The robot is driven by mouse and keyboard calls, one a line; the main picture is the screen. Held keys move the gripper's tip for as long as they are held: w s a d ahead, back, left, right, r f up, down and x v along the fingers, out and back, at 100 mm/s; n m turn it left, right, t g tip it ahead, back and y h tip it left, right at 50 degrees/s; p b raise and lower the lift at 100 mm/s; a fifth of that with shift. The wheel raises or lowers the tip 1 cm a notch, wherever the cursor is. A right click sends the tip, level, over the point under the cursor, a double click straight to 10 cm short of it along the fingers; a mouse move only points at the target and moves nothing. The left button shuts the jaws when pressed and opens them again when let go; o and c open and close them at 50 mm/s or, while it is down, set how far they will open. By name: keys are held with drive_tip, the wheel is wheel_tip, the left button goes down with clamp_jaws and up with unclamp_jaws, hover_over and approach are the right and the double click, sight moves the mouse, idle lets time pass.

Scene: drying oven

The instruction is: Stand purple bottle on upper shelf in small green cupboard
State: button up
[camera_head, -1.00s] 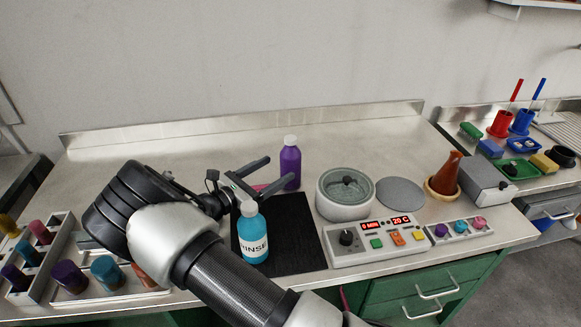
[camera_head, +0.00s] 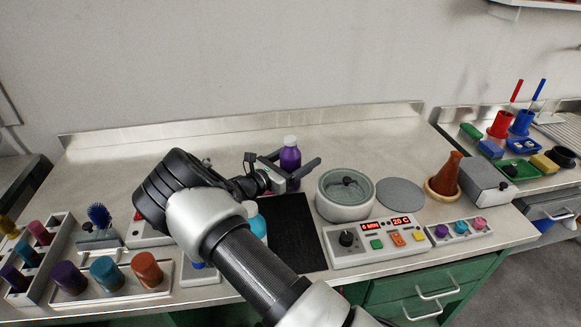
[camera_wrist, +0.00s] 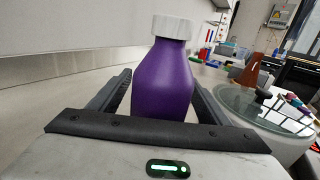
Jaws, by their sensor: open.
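The purple bottle (camera_head: 290,158) with a white cap stands upright on the steel worktop behind the black mat. In the wrist view the bottle (camera_wrist: 163,82) stands between the two open fingers, with a visible gap on each side. My gripper (camera_head: 284,163) is open around the bottle, one finger to its left and one to its right; it also shows in the wrist view (camera_wrist: 163,95). The bottle's lower part is hidden by the gripper. A small green cupboard is not clearly in view; green drawers (camera_head: 415,290) sit under the worktop.
A blue bottle (camera_head: 258,228) stands left of the black mat (camera_head: 295,235), partly hidden by my arm. A round lidded pot (camera_head: 345,195) and a control panel (camera_head: 385,240) are to the right. A brown flask (camera_head: 447,174) stands farther right. The worktop behind is clear.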

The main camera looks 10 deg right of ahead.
drive_tip(key=c, duration=1.4)
drive_tip(key=shift+r, duration=0.15)
drive_tip(key=shift+c, duration=1.2)
